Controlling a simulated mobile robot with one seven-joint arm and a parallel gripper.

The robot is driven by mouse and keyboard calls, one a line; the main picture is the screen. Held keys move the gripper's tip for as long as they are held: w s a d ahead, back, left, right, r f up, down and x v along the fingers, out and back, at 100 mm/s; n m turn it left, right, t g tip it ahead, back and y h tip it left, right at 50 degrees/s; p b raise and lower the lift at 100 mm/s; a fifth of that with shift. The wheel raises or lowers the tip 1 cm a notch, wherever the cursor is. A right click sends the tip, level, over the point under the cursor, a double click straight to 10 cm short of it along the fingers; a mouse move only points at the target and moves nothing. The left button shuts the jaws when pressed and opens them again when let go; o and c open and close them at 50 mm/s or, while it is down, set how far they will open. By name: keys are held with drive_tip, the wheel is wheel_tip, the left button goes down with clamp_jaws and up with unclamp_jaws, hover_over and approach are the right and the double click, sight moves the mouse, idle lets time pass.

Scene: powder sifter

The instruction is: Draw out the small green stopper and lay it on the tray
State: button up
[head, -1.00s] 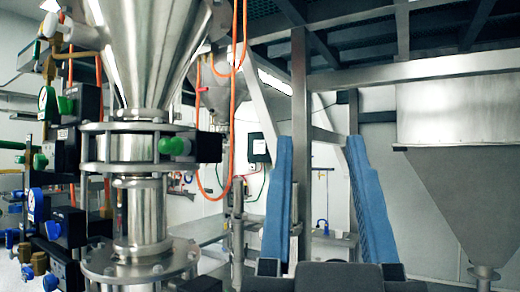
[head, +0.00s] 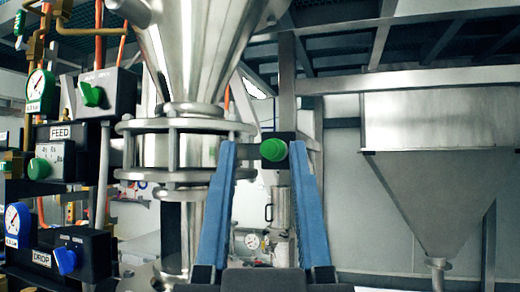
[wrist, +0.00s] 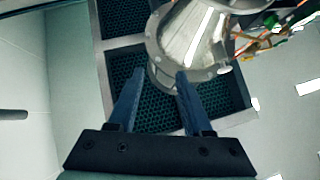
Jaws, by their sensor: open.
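The small green stopper (head: 273,149) is a rounded green knob on a dark block at the right of the steel sifter's clamped ring (head: 172,148). My gripper (head: 262,146) has two long blue fingers, spread wide and empty. In the head view the stopper appears between the fingertips, nearer the right one. Its depth relative to the tips is hard to tell, and no contact shows. In the wrist view my open gripper (wrist: 159,73) points toward a steel cone; the stopper cannot be made out there. I cannot make out the tray in either view.
A panel with gauges, a green FEED knob (head: 39,168) and a blue DROP knob (head: 65,260) stands at the left. A large steel hopper (head: 428,200) hangs at the right. Steel frame beams and dark grating lie overhead.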

drive_tip(key=shift+d, duration=0.15)
drive_tip(key=shift+o, duration=1.8)
drive_tip(key=w+r+n+p, duration=0.1)
drive_tip(key=p, duration=0.1)
drive_tip(key=w+n+g+h+p, duration=0.1)
drive_tip(key=w+a+r+n+g+p, duration=0.1)
drive_tip(key=p, duration=0.1)
drive_tip(key=shift+w+r+p, duration=0.25)
drive_tip(key=shift+r+p, duration=0.05)
drive_tip(key=shift+r, duration=0.05)
drive_tip(key=n+g+h+p, duration=0.5)
drive_tip(key=n+g+p, duration=0.3)
drive_tip(key=n+p, duration=0.4)
approach(267, 149)
drive_tip(key=shift+w+d+r+m+p, duration=0.15)
drive_tip(key=shift+w+d+m+p, duration=0.15)
drive_tip(key=shift+w+d, duration=0.1)
drive_tip(key=shift+a+x, duration=0.2)
drive_tip(key=shift+x, duration=4.35)
